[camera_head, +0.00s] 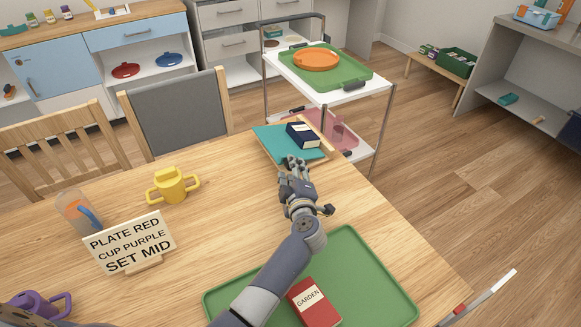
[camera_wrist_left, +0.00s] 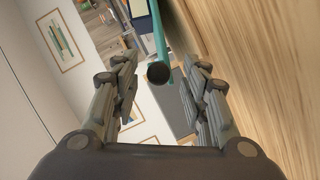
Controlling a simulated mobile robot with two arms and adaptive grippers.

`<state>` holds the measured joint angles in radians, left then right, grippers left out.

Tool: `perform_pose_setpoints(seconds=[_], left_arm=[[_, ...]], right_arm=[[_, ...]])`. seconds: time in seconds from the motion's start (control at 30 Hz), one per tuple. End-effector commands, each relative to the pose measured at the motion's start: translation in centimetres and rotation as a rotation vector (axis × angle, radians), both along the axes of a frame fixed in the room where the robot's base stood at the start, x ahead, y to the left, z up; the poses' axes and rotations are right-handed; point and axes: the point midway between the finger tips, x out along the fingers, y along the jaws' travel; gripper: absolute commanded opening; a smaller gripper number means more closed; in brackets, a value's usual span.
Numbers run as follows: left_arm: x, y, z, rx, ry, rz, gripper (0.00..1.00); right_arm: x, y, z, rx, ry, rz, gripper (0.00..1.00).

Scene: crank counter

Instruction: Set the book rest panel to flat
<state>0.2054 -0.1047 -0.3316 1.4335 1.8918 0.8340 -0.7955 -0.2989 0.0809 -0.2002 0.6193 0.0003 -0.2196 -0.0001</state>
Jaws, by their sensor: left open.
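The book rest panel (camera_head: 270,141) is a teal board at the far edge of the wooden table, with a wooden strip along its right side. A dark blue book (camera_head: 302,135) lies on it. The panel looks tilted in the head view, but its exact angle is hard to tell. My left gripper (camera_head: 293,162) is at the panel's near edge, open and empty. In the left wrist view the panel (camera_wrist_left: 160,35) shows nearly edge-on, with a round black knob (camera_wrist_left: 158,73) at its end between the open fingers. Contact cannot be told. My right gripper is not in view.
A green tray (camera_head: 375,270) with a red book (camera_head: 314,303) lies under my left arm. A sign (camera_head: 130,243), a yellow two-handled cup (camera_head: 173,185), a clear cup (camera_head: 78,212) and a purple cup (camera_head: 38,305) stand left. A trolley (camera_head: 375,100) stands beyond the table. The table's middle is clear.

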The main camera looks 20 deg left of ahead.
Motion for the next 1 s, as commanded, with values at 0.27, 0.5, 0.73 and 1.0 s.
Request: perform_pose_setpoints(seconds=[0.27, 0.5, 0.73, 1.0], left_arm=[[-3.6, -1.7, 0.6, -0.002, 0.003, 0.000, 0.41], [-4.3, -2.0, 0.8, 0.001, 0.004, 0.000, 0.41], [-3.9, -2.0, 1.3, 0.008, -0.013, -0.013, 0.16], [1.8, -3.6, 11.4, 0.203, -0.300, -0.334, 0.00]], right_arm=[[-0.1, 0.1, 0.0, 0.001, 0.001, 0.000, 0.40], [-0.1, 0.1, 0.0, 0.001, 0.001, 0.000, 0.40], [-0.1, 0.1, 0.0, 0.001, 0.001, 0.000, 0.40], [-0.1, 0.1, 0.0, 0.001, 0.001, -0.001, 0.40]])
